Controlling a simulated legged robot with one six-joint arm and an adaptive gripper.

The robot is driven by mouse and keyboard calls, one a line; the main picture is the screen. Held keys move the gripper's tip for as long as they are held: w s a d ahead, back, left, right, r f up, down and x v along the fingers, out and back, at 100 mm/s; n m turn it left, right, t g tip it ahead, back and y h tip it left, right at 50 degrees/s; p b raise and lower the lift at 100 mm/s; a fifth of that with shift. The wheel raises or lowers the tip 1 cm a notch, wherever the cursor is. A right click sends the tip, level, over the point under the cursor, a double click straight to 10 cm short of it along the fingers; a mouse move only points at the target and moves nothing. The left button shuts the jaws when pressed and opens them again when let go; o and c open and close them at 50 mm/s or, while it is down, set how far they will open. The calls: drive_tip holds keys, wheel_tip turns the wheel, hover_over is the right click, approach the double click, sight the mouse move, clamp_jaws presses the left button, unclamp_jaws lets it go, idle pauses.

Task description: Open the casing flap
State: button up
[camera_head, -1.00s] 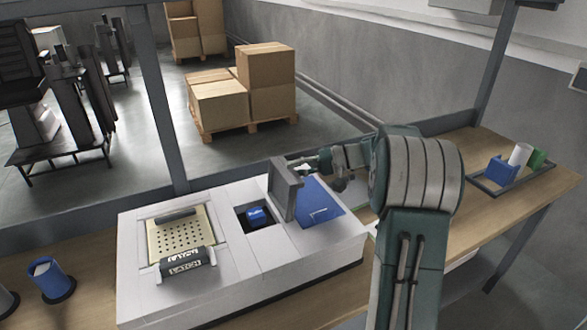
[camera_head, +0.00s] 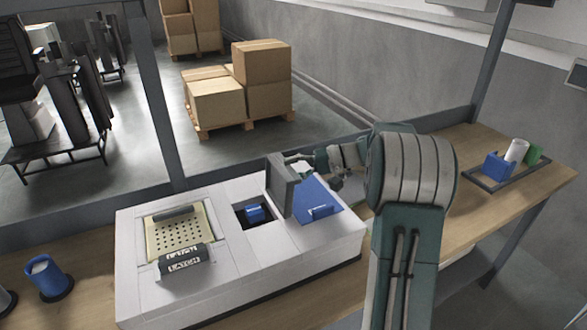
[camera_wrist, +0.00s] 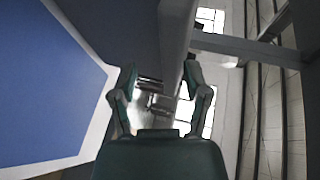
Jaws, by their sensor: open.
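The grey casing flap (camera_head: 281,187) stands upright on the white casing (camera_head: 225,262), beside a dark square opening (camera_head: 240,217). A grey upright panel, probably the flap (camera_wrist: 174,35), reaches in near the right finger. I cannot tell whether they touch.
A perforated plate (camera_head: 178,232) with a latch bar (camera_head: 182,258) is at the left. A blue cup (camera_head: 48,278) and a tray (camera_head: 488,185) of small items stand on the bench.

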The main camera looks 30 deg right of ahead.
drive_tip(key=shift+d+r, duration=0.1)
drive_tip(key=shift+d, duration=0.1)
drive_tip(key=shift+s+d, duration=0.1)
drive_tip(key=shift+d, duration=0.1)
drive_tip(key=v, duration=1.1)
drive_tip(key=shift+d, duration=0.3)
